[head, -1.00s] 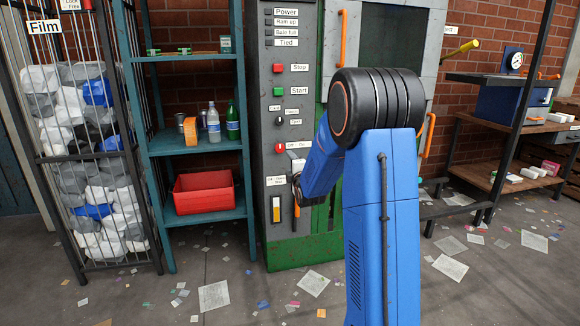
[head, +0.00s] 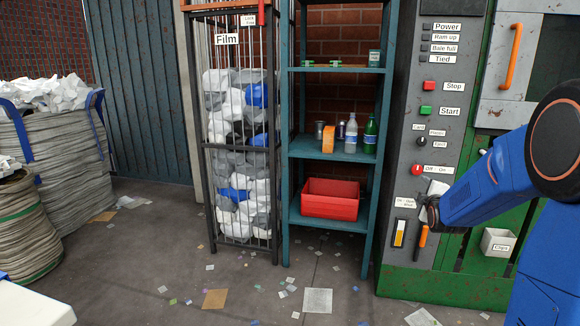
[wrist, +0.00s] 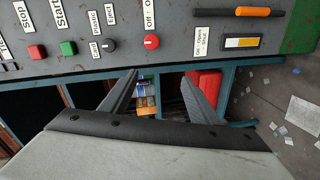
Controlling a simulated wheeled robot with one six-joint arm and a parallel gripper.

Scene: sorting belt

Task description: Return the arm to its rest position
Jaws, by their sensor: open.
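My gripper (wrist: 155,92) shows in the wrist view with its two dark fingers spread apart and nothing between them. In the head view my blue arm (head: 490,190) reaches in from the right, and its gripper end (head: 430,208) is in front of the grey control panel (head: 410,120) of the green baler.
A teal shelf (head: 335,155) holds a red bin (head: 330,198), bottles and cans. A wire cage (head: 240,150) of film bags and full sacks (head: 60,150) stand to the left. A small white box (head: 497,242) is on the baler. Scraps litter the open floor.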

